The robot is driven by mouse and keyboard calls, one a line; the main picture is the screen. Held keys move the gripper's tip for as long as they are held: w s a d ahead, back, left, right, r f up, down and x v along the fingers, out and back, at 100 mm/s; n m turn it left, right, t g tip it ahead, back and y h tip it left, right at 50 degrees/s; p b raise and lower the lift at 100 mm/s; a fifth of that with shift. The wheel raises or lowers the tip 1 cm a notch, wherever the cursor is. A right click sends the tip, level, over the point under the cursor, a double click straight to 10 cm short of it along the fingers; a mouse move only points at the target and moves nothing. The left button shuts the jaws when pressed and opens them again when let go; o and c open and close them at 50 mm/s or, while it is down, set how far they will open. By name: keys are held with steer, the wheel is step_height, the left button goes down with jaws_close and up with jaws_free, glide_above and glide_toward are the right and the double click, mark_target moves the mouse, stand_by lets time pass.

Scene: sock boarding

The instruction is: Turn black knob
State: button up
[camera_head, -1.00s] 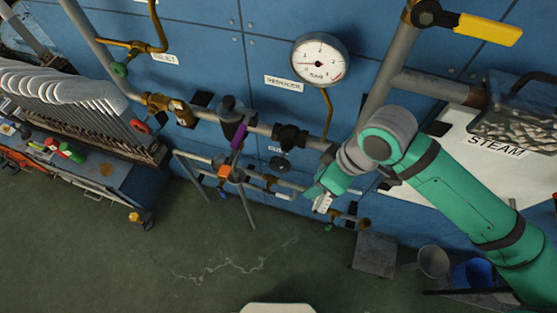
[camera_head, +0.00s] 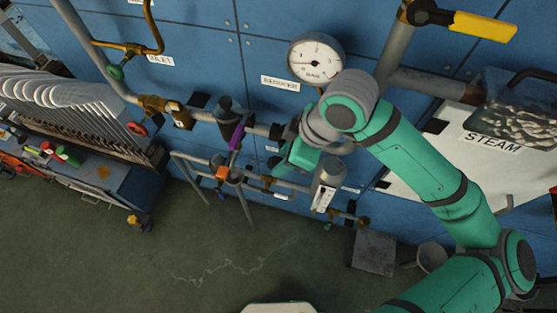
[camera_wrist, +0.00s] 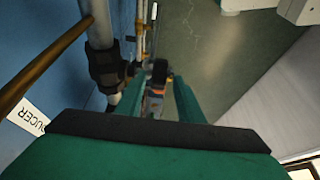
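In the head view, a small dark round knob (camera_head: 274,161) sits low on the blue panel below the pipe, largely hidden by my gripper (camera_head: 294,160). My green gripper is just right of it, in front of the pipe run; contact cannot be made out. In the wrist view, the two green fingers of my gripper (camera_wrist: 158,98) stand apart. A black rounded part (camera_wrist: 160,70) shows beyond the gap between them, with orange and grey below it. I cannot tell whether this is the same knob. I see nothing held.
A black-capped reducer valve (camera_head: 231,106) with a purple part stands left of my gripper. A pressure gauge (camera_head: 316,60) is above and a thermometer (camera_head: 325,190) below right. A yellow lever (camera_head: 485,27) is upper right. The floor (camera_head: 250,250) is clear.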

steer(key=shift+x, duration=1.4)
jaws_close()
steer(key=y, duration=0.1)
steer(key=t+y, duration=0.1)
steer(key=y, duration=0.1)
steer(key=shift+d, duration=0.25)
steer(key=shift+d+f+t+y, duration=0.15)
steer(key=shift+t+y, duration=0.55)
steer(key=shift+y, duration=1.1)
jaws_free()
